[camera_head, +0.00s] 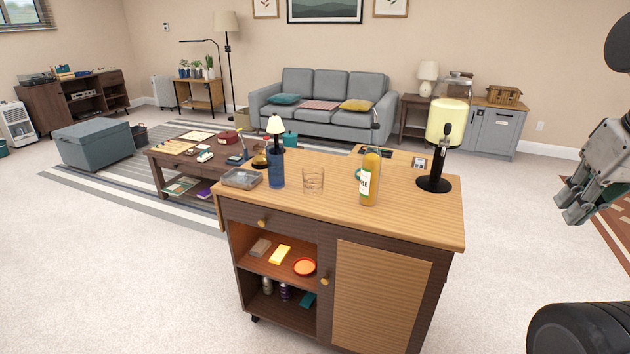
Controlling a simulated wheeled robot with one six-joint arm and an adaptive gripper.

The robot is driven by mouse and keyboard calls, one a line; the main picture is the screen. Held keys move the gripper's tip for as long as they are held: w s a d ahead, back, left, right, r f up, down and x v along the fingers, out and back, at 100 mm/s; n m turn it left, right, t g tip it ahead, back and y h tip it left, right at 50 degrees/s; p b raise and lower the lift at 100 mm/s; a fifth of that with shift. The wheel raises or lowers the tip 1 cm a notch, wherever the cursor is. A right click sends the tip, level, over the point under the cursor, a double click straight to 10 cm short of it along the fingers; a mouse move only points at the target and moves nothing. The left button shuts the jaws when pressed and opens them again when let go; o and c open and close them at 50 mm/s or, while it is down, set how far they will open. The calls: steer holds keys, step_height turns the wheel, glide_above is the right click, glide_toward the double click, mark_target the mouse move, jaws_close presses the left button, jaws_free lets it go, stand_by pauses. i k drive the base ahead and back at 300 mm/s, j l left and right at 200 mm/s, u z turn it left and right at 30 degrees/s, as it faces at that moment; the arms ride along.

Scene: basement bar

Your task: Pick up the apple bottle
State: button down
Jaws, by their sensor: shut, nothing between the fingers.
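A tall bottle of yellow-orange liquid with a white label (369,178) stands upright on the wooden top of the bar cabinet (330,215). Only a few letters of its label show, so I cannot read the full word. My gripper (573,210) hangs at the right edge of the view, to the right of the cabinet and well apart from the bottle. Its fingers are shut with nothing between them. Part of it is cut off by the frame edge.
Low coffee table (165,165) lies behind left. Carpet right of the cabinet (510,240) is clear.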

mark_target(371, 161)
steer(key=u, duration=0.25)
steer(key=l+u, duration=0.8)
steer(key=l, duration=0.25)
steer(key=k+l, duration=0.1)
steer(key=l, duration=0.5)
steer(key=l+u, duration=0.1)
steer(key=l, duration=0.55)
steer(key=k, duration=0.05)
